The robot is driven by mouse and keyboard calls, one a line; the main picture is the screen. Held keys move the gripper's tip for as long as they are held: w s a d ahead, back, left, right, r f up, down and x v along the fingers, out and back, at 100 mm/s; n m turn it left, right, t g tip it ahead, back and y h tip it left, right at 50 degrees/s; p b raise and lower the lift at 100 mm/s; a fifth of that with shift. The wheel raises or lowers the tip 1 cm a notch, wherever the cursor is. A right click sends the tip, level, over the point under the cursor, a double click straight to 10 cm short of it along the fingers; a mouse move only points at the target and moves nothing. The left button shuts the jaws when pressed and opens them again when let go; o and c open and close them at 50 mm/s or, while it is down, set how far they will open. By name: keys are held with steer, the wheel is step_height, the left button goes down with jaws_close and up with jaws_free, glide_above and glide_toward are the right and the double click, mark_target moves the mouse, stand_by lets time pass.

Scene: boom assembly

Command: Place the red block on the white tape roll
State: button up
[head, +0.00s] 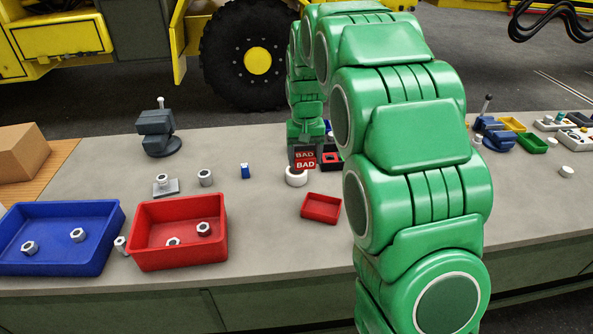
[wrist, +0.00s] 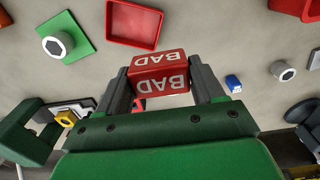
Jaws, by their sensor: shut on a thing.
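The red block (head: 305,164) carries the white word "BAD" on two faces. My gripper (head: 304,150) is shut on it. In the wrist view the red block (wrist: 160,73) sits between the two dark fingers of my gripper (wrist: 159,68). The white tape roll (head: 296,180) lies on the bench. In the head view the block's lower edge overlaps the roll's top, covering part of it; I cannot tell whether they touch. In the wrist view the roll is not clearly seen, hidden behind the block and gripper.
A small red tray (head: 321,208) lies in front of the roll. A blue block (head: 245,171), nuts (head: 205,178) and a grey vise (head: 157,130) stand left. Red (head: 178,255) and blue (head: 60,264) bins hold nuts at front left. My arm hides bench to the right.

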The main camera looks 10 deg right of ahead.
steer(key=shift+w+d+f, duration=0.1)
steer(key=shift+w+f, duration=0.05)
steer(key=shift+w, duration=0.4)
steer(key=w+f, duration=0.2)
steer(key=w, duration=0.2)
steer(key=w+f, duration=0.3)
steer(key=w, duration=0.1)
steer(key=w+f, duration=0.3)
steer(key=w, duration=0.1)
steer(key=shift+a, duration=0.35)
steer(key=shift+w+f, duration=0.5)
steer(key=shift+f, duration=1.85)
steer(key=o, duration=1)
steer(key=shift+f, duration=0.15)
steer(key=shift+o, duration=0.2)
